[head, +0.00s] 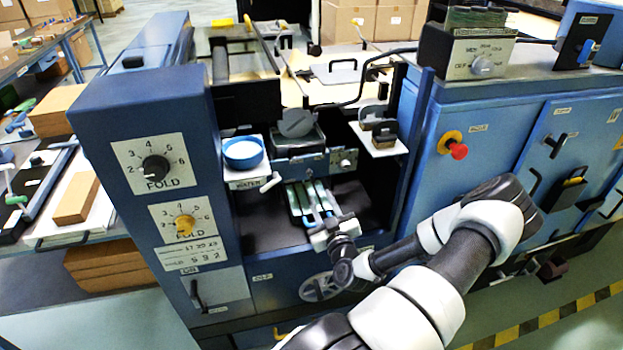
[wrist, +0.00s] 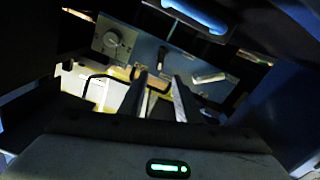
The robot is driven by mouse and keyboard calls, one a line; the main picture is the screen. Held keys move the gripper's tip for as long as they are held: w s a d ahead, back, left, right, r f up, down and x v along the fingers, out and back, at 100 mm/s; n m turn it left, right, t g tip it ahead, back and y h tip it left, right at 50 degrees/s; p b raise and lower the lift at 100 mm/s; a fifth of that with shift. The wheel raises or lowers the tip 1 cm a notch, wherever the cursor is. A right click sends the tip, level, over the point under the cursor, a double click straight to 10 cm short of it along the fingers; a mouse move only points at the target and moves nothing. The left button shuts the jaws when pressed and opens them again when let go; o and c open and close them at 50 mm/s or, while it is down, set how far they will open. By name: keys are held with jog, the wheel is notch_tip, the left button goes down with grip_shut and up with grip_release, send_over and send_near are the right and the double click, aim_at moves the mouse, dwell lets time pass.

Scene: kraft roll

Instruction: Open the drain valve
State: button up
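The blue cabinet (head: 150,120) with the FOLD dials borders the bay on the left. A red button (head: 458,151) sits on the right panel. A small knob (head: 345,163) is on the bar at the back of the bay. The bay's interior is dark.

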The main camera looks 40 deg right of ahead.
aim_at(311, 176)
jog(key=x, duration=1)
jog(key=shift+w+d, duration=0.1)
jog(key=shift+w, duration=0.3)
grip_shut()
